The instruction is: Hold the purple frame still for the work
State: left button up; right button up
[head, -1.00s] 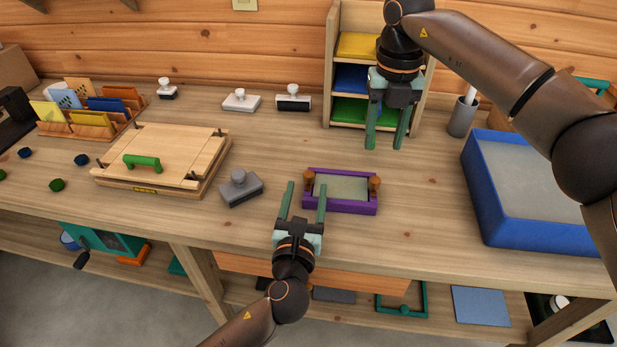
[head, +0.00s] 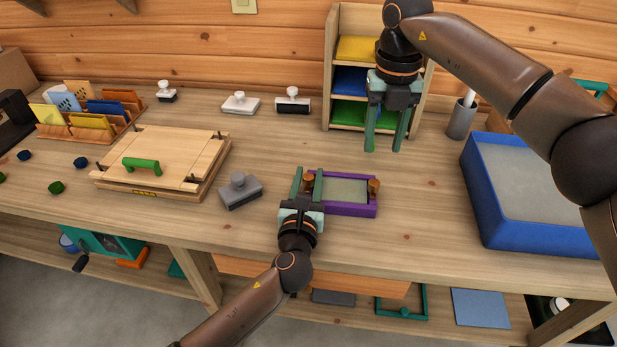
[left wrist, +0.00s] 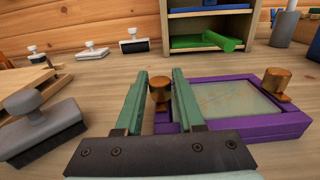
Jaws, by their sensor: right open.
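The purple frame (head: 350,209) lies flat on the bench, with a pale panel (head: 345,190) inside and a brown knob at each end. My left gripper (head: 307,172) is over the frame's left end. In the left wrist view, its open fingers (left wrist: 160,73) stand either side of the left knob (left wrist: 159,92), with a gap showing. The right knob (head: 374,187) is clear; it also shows in the left wrist view (left wrist: 276,82). My left fingers hide part of the frame's left end. My right gripper (head: 383,150) is open and empty above the bench behind the frame.
A grey-handled block (head: 240,190) stands left of the frame, and a wooden press board (head: 165,160) lies farther left. A blue-walled tray (head: 530,236) is at the right. A shelf unit (head: 329,70) stands behind. The bench between frame and tray is clear.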

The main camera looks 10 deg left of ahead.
pick_arm(q)
grip_shut()
dwell(0.3)
